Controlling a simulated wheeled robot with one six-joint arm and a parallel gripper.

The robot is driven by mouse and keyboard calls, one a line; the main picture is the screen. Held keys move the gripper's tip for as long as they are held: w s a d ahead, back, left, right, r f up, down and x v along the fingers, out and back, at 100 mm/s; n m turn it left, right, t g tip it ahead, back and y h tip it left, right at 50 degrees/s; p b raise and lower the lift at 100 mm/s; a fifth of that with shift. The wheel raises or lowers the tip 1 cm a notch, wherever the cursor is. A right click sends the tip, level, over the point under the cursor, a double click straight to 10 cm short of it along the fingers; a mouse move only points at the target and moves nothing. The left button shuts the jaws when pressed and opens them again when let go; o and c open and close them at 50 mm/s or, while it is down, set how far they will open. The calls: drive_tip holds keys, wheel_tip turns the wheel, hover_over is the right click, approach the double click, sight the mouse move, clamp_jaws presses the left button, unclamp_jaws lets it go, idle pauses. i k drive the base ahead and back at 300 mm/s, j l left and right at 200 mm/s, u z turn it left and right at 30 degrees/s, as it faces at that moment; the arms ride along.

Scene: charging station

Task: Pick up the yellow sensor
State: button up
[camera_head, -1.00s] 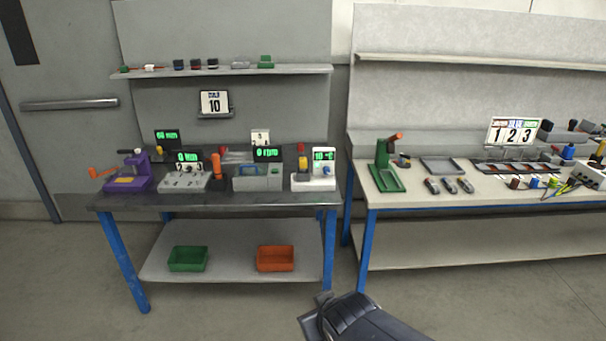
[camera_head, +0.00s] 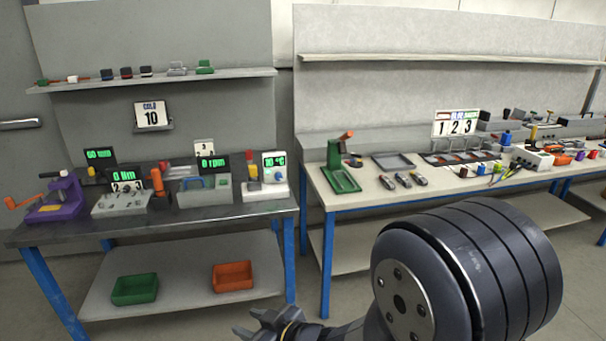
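I cannot tell for sure which thing is the yellow sensor. A small yellow piece with a red top (camera_head: 252,167) stands on the left bench, beside the white device reading "10 °C" (camera_head: 274,167). Another small yellow upright piece (camera_head: 534,132) shows far back on the right bench, too small to make out. My gripper (camera_head: 258,325) is at the bottom edge, low in front of the benches and apart from everything on them. It is partly cut off by the frame, and whether its fingers are open is unclear.
The left bench (camera_head: 150,231) holds several devices with green displays and a purple press (camera_head: 60,199). A green press (camera_head: 340,165) and a tray (camera_head: 393,162) stand on the right bench. Green (camera_head: 134,289) and orange (camera_head: 232,277) bins sit on the lower shelf.

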sight(252, 169)
drive_tip(key=i+j+z, duration=0.65)
drive_tip(key=j+z, duration=0.15)
drive_tip(key=i+j+z, duration=0.15)
drive_tip(key=j+z, duration=0.15)
drive_tip(key=i+j+z, duration=0.1)
drive_tip(key=j+z, duration=0.15)
drive_tip(key=j, duration=0.25)
drive_tip(key=i+j, duration=0.1)
drive_tip(key=j, duration=0.35)
drive_tip(key=i+j, duration=0.1)
drive_tip(key=j, duration=0.35)
drive_tip(key=i+j, duration=0.1)
drive_tip(key=j, duration=0.35)
